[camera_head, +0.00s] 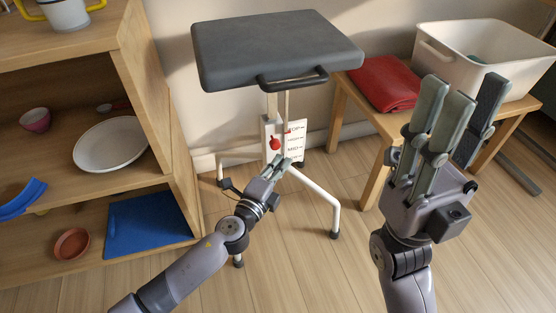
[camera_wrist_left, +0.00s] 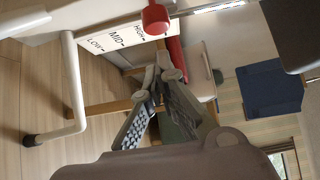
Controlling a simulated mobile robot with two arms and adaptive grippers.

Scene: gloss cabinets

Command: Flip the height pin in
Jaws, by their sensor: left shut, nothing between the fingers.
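The height pin has a red knob (camera_head: 275,143) on the white post of a stand with a padded dark grey top (camera_head: 275,48). In the left wrist view the red knob (camera_wrist_left: 155,18) is at the top, beside a white height label (camera_wrist_left: 125,42) reading LOW, MID and HIGH. My left gripper (camera_head: 282,164) is shut and empty, just below the knob in the head view. Its fingertips (camera_wrist_left: 164,66) appear apart from the knob in the wrist view. How deep the pin sits is hidden. My right gripper (camera_head: 460,110) is open and empty, raised at the right.
A black handle bar (camera_head: 292,80) hangs under the top's front edge. The stand's white leg (camera_head: 325,193) reaches the wooden floor. A wooden shelf unit (camera_head: 150,90) stands at left. A wooden table (camera_head: 371,125) at right bears a red folded cloth (camera_head: 384,84) and a white bin (camera_head: 475,62).

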